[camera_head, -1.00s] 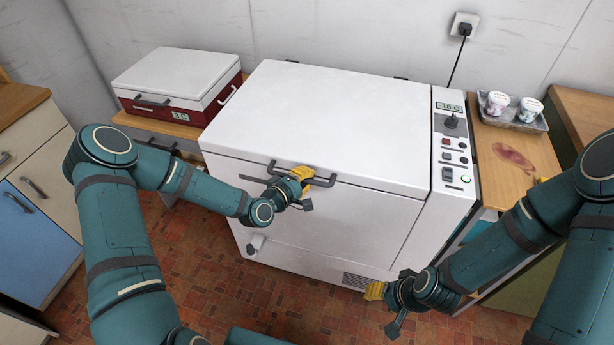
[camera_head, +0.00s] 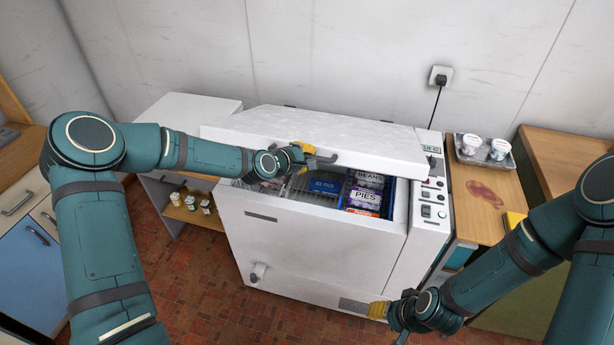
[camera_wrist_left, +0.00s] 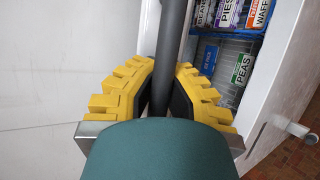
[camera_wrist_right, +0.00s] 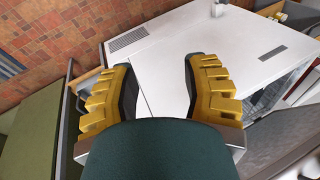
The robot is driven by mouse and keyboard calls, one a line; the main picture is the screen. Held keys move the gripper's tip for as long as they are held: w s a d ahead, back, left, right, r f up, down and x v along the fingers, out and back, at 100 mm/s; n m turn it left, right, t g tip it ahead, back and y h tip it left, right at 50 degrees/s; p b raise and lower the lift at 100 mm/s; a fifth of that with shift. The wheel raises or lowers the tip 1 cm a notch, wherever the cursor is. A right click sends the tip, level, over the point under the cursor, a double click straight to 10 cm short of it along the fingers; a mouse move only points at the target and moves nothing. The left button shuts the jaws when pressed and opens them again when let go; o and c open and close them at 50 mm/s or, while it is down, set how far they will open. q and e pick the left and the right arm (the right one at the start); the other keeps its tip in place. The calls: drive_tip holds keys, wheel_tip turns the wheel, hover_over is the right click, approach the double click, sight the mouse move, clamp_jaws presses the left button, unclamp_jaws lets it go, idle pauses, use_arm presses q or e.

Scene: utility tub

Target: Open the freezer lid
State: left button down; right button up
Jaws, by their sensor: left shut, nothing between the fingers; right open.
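The white freezer (camera_head: 310,235) has its lid (camera_head: 340,132) partly raised, tilted up at the front edge. Frozen packs show through the gap. My left gripper (camera_head: 304,150) is at the dark lid handle (camera_head: 328,158) on the lid's front edge. In the left wrist view the handle bar (camera_wrist_left: 172,35) runs up between the yellow fingers (camera_wrist_left: 164,85); the fingers look shut, and whether they press on the bar is unclear. My right gripper (camera_head: 378,310) is open and empty, low in front of the freezer's right side; it also shows in the right wrist view (camera_wrist_right: 160,80).
Inside are a blue ice pack (camera_head: 325,186) and a pies pack (camera_head: 366,197). The control panel (camera_head: 428,190) is at the freezer's right. A wooden counter (camera_head: 475,215) with a tray of cups (camera_head: 485,155) stands beyond it. Open tiled floor (camera_head: 190,290) lies in front.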

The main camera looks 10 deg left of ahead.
drive_tip(key=shift+w+f, duration=0.15)
drive_tip(key=shift+f, duration=0.05)
drive_tip(key=c, duration=0.5)
drive_tip(key=w+a+m+t, duration=0.1)
drive_tip(key=w+a+m, duration=0.1)
drive_tip(key=w+a+m+t, duration=0.2)
drive_tip(key=w, duration=0.1)
drive_tip(key=w+a+m+t, duration=0.1)
drive_tip(key=w+a+m, duration=0.1)
drive_tip(key=w+a, duration=0.1)
drive_tip(key=shift+r+y, duration=0.4)
clamp_jaws()
drive_tip(key=w+a+r+m+t+h, duration=0.25)
drive_tip(key=a+r+m+t, duration=0.35)
drive_tip(key=m, duration=0.7)
drive_tip(key=w+a+r+m+t+h, duration=0.1)
drive_tip(key=w+a+r+m+t, duration=0.45)
drive_tip(key=m, duration=0.75)
drive_tip(key=w+a+r, duration=0.2)
drive_tip(key=w+r, duration=0.2)
drive_tip(key=w, duration=0.7)
drive_tip(key=shift+w+t, duration=0.3)
drive_tip(key=shift+t, duration=0.05)
